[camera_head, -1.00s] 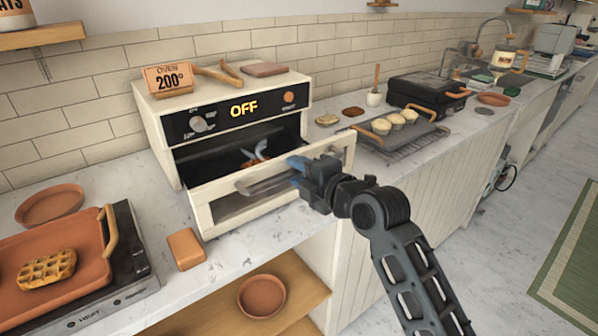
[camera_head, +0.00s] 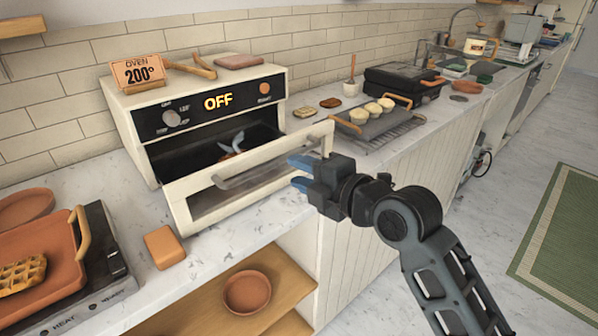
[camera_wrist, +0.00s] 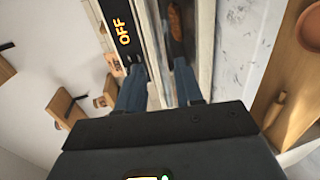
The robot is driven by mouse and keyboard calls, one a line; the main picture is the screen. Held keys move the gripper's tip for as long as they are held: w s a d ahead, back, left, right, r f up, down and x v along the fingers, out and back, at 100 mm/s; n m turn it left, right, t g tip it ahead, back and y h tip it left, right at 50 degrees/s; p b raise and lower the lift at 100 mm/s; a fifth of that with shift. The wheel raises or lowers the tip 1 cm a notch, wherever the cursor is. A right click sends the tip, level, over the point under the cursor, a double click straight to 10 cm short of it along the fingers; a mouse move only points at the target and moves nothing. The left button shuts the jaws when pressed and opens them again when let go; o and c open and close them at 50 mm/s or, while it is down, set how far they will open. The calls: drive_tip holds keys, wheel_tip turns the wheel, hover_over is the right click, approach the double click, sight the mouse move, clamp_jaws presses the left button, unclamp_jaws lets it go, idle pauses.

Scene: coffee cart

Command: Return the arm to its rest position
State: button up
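My gripper (camera_head: 299,172) has dark jaws and two blue fingers set apart. It is open and holds nothing that I can see. It is in front of the right end of the oven door (camera_head: 182,208), near the door's handle (camera_head: 265,165). In the wrist view, the fingers (camera_wrist: 160,92) point toward the oven front, with the pale door edge showing between and beyond them. I cannot tell whether a finger touches the door. The oven (camera_head: 125,120) reads OFF, and its door is swung down and partly open. My arm reaches in from the lower right.
An orange tray (camera_head: 60,285) with a waffle (camera_head: 22,274) sits on a heater at the left. A bowl (camera_head: 247,292) is on the shelf below.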

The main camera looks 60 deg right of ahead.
idle(0.4)
drive_tip(key=s+a+f+m+y, duration=0.2)
drive_tip(key=s+a+f+m, duration=0.55)
drive_tip(key=s+a, duration=0.3)
drive_tip(key=s+a+m+y, duration=0.2)
drive_tip(key=s+a+m, duration=0.5)
drive_tip(key=s, duration=0.8)
drive_tip(key=shift+s+a, duration=0.2)
drive_tip(key=shift+a, duration=1.05)
